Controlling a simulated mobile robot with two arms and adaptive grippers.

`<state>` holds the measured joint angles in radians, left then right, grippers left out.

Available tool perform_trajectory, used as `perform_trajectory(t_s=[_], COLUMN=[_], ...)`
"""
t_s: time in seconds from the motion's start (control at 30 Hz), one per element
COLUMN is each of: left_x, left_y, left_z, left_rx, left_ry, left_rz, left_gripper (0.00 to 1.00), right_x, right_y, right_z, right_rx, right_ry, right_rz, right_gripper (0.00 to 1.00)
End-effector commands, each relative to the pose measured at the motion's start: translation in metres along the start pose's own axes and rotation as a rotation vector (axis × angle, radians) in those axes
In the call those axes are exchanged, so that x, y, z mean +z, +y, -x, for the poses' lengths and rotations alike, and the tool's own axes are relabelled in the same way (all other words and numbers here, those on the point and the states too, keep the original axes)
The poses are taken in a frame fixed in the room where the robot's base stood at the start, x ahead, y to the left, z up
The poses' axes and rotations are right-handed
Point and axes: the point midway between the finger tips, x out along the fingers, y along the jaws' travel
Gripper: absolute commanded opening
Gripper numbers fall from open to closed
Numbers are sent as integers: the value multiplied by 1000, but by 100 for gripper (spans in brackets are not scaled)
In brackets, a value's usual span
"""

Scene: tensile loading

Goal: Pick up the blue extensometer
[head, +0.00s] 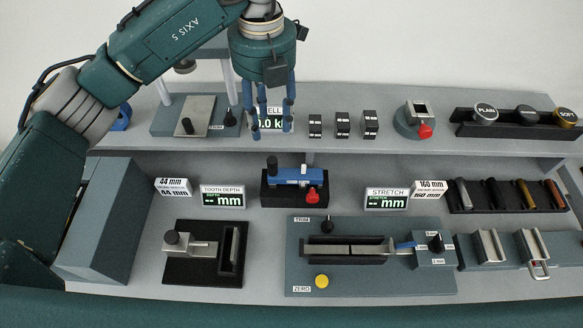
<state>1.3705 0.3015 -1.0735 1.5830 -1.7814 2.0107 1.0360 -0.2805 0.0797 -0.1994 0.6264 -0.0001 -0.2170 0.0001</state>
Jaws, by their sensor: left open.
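The blue extensometer (292,174) rests on a black stand (271,194) on the lower bench, near the middle of the head view. It has a black knob on its left and a red clip at its lower right. My left gripper (271,125) points down with its blue fingers spread and nothing between them. It shows above and slightly left of the extensometer, overlapping the display on the raised shelf behind. It appears apart from the extensometer. My right gripper is not in view.
The stretch display (387,200) and tooth depth display (223,197) flank the stand. A tensile fixture (350,270) with a yellow button lies in front. Several small black blocks (343,123) stand on the shelf behind. A large grey-blue box (120,222) stands at left.

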Motion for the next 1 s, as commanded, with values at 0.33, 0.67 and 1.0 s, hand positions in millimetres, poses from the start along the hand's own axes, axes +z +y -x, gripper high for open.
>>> perform_trajectory(t_s=[0.33,0.67,1.0], left_x=[0,-1,1], left_y=[-1,-1,0], left_z=[-50,-79,-117], left_rx=[-1,-1,-1], left_ry=[0,4,1], left_rz=[-1,-1,0], left_gripper=[42,42,42], right_x=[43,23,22], right_y=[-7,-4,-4], right_z=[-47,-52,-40], right_rx=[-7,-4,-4], right_ry=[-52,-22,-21], right_rz=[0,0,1], right_gripper=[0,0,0])
